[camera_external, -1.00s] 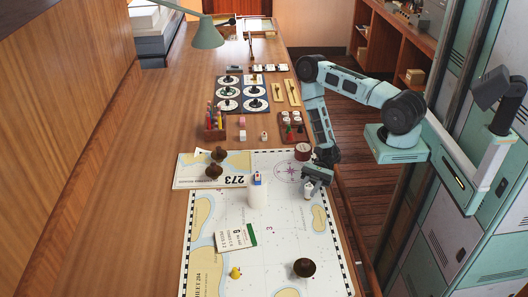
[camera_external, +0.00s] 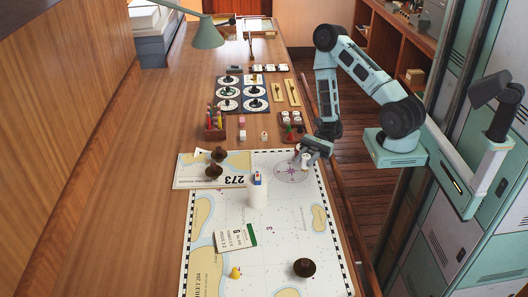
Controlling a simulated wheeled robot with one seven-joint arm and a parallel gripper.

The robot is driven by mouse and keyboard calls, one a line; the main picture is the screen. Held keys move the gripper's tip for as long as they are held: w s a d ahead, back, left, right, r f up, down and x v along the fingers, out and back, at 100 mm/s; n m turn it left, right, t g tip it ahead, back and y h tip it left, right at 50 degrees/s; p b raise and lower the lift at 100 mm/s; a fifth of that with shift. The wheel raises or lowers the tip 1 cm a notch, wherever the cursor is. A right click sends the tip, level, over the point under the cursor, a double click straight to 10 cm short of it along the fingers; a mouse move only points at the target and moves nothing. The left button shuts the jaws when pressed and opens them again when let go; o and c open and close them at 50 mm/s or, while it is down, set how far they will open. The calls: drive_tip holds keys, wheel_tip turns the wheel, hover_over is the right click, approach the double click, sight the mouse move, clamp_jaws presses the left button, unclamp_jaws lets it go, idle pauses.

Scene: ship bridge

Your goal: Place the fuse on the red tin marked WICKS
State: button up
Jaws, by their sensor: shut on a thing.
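My gripper (camera_external: 309,152) is at the upper right of the sea chart, shut on the fuse. The fuse (camera_external: 305,160) is a small pale cylinder hanging roughly upright below the jaws. The red tin (camera_external: 297,151) is mostly hidden behind my gripper; only a little of its left side shows. The fuse appears in front of or over the tin. I cannot tell whether they touch, and the WICKS marking is not readable.
A white cylinder (camera_external: 258,192) with a small blue-topped thing on it stands on the chart (camera_external: 285,225). A brown tray (camera_external: 292,128) with small pieces lies just behind my gripper. A pencil box (camera_external: 215,124) is at left. A dark brown knob (camera_external: 304,267) stands nearer.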

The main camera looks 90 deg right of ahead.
drive_tip(key=s+d+r+m+t+h+b, duration=0.1)
drive_tip(key=s+d+r+m+t+h, duration=0.1)
drive_tip(key=d, duration=0.8)
drive_tip(key=s+d+r+m+t+h+b, duration=0.1)
drive_tip(key=d+r+m+t+h, duration=0.1)
drive_tip(key=d, duration=0.8)
drive_tip(key=shift+a+f+p, duration=0.1)
drive_tip(key=shift+f+p, duration=0.7)
drive_tip(key=shift+f, duration=3.9)
drive_tip(key=shift+f, duration=0.1)
drive_tip(key=shift+f, duration=0.15)
drive_tip(key=o, duration=1)
drive_tip(key=shift+c, duration=0.2)
